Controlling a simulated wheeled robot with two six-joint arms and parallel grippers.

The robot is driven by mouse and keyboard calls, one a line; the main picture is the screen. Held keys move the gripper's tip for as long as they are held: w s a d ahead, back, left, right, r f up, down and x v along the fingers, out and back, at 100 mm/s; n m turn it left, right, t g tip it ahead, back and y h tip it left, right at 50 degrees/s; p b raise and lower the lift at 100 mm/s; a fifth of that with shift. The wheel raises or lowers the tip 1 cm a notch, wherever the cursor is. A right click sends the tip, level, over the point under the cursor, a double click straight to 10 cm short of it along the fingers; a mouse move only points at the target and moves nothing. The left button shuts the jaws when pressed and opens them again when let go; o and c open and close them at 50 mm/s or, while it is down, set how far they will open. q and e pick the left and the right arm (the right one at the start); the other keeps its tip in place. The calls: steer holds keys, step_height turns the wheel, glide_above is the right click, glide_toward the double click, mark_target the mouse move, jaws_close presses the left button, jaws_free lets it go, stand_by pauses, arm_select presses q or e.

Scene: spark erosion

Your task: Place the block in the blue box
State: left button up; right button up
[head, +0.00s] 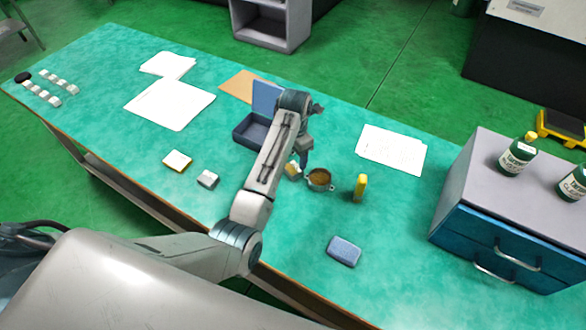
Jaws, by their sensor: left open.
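The blue box (245,131) stands open on the green table, its lid (267,97) raised at the back. My left arm crosses in front of its right part and hides some of it. My left gripper (300,160) is open and points down just right of the box. A small yellow and white piece (292,170) lies just below it; I cannot tell whether they touch. A small grey-white block (207,179) lies on the table left of my arm. Which piece the task calls the block is not clear. My right gripper is out of view.
A cup of brown contents (319,179) and an upright yellow object (360,187) stand close right of the gripper. A blue-grey pad (344,251) lies nearer. A yellow-white piece (177,161) lies left. A drawer cabinet (500,225) with bottles fills the right end.

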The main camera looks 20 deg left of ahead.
mark_target(293, 167)
arm_select(q)
steer(key=f, duration=0.1)
steer(key=f+p, duration=0.2)
steer(key=f, duration=0.1)
steer(key=shift+s+a+f, duration=0.1)
steer(key=shift+s+a, duration=0.05)
steer(key=shift+a, duration=0.1)
steer(key=shift+f, duration=0.6)
steer(key=c, duration=1)
steer(key=shift+c, duration=1.1)
steer(key=shift+r, duration=0.1)
